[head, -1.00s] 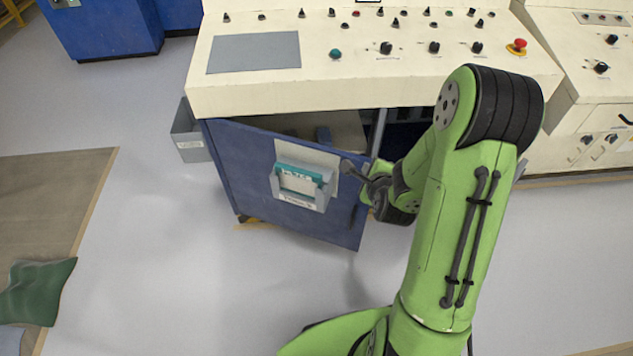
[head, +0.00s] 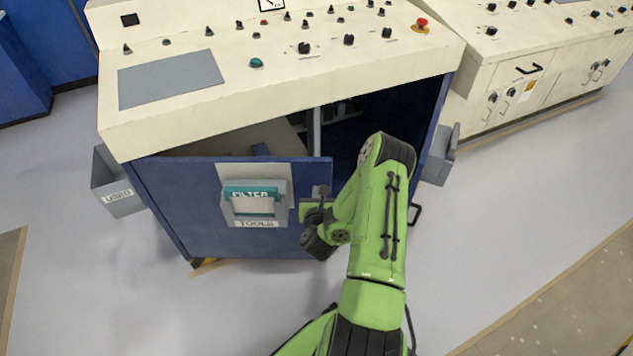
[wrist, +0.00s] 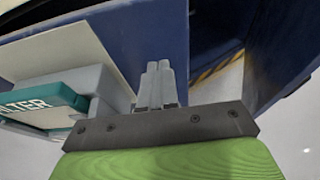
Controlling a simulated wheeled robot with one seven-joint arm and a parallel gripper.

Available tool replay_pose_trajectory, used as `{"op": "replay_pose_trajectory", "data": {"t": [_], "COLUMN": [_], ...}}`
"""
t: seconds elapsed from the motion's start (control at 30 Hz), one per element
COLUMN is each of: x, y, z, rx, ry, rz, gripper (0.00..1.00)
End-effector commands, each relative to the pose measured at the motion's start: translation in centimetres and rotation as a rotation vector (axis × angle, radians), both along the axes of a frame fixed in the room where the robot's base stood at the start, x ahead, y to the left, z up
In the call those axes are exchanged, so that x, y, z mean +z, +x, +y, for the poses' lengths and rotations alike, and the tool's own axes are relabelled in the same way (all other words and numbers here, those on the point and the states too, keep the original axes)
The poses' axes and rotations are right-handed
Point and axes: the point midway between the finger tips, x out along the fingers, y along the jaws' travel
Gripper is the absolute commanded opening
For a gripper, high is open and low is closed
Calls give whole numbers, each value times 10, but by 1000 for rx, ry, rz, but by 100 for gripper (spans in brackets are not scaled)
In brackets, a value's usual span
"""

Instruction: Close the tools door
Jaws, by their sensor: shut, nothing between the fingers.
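The tools door (head: 180,215) is a blue panel under the cream console, marked "TOOLS". It stands partly open, its right edge swung out from the console, with a dark gap behind it. A grey holder with a teal "FILTER" item (head: 252,192) is on its outer face. My gripper (head: 318,192) is at the door's outer face, near its right edge, right of the holder. In the wrist view my shut, empty fingers (wrist: 157,80) point at the blue door (wrist: 150,35). I cannot tell whether they touch it. My arm hides the door's lower right corner.
The cream console (head: 290,80) with knobs overhangs the door. A grey "USED" bin (head: 118,185) sits left of the door, and another grey bin (head: 440,155) is at the right. A dark handle (head: 415,213) shows beside my arm. Grey floor (head: 520,200) is free at right.

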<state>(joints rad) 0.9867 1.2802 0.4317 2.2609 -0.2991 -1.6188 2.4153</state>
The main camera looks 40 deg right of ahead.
Motion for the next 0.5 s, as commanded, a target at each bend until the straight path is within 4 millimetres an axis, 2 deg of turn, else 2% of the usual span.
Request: {"op": "replay_pose_trajectory", "data": {"t": [0.1,0.23,0.5], "x": [-1,-1,-3], "y": [17,32,39], "z": [-17,-29,-35], "rx": [-6,-2,1], "ry": [3,1,0], "rz": [-4,-2,0], "gripper": [0,0,0]}}
